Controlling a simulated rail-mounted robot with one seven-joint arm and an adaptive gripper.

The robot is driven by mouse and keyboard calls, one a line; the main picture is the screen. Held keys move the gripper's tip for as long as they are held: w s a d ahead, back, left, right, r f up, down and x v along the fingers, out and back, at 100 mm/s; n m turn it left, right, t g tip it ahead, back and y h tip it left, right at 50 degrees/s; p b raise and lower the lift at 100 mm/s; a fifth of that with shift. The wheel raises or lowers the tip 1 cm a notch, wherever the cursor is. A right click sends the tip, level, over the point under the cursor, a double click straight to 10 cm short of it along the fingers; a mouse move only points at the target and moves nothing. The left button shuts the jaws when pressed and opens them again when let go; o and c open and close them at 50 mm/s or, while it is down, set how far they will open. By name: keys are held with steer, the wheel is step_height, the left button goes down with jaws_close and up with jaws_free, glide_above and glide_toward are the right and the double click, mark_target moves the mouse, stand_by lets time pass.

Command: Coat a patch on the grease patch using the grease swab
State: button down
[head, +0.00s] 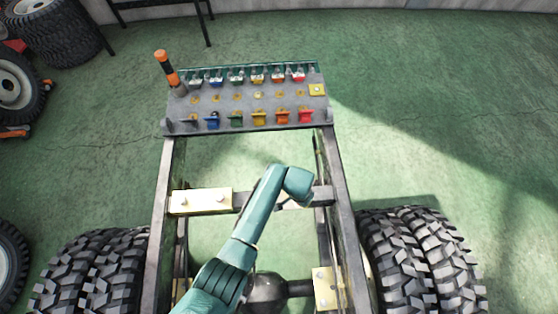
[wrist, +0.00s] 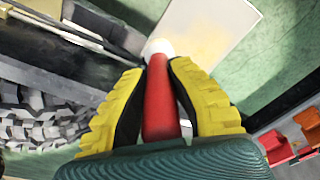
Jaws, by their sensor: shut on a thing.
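The grease swab (wrist: 160,100) has a red handle and a round white tip. My gripper (wrist: 157,66) has yellow and black fingers, shut on the swab from both sides. The swab's tip points away from me, toward a pale panel with a faint yellowish smear, which looks like the grease patch (wrist: 208,32). The tip overlaps the panel's near left edge in the wrist view; I cannot tell whether it touches. In the head view my teal arm reaches over the chassis frame, and its end hides the fingers and swab.
A dark chassis frame (head: 343,190) has a cream bolted plate (head: 200,201) on its left and another (head: 326,288) at lower right. A grey panel (head: 226,121) with coloured connectors and an orange-black handle (head: 166,68) lies beyond. Large tyres (head: 421,262) flank the frame.

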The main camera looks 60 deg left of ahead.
steer(key=shift+r+p, duration=2.1)
steer(key=shift+r, duration=0.45)
steer(key=shift+f, duration=0.1)
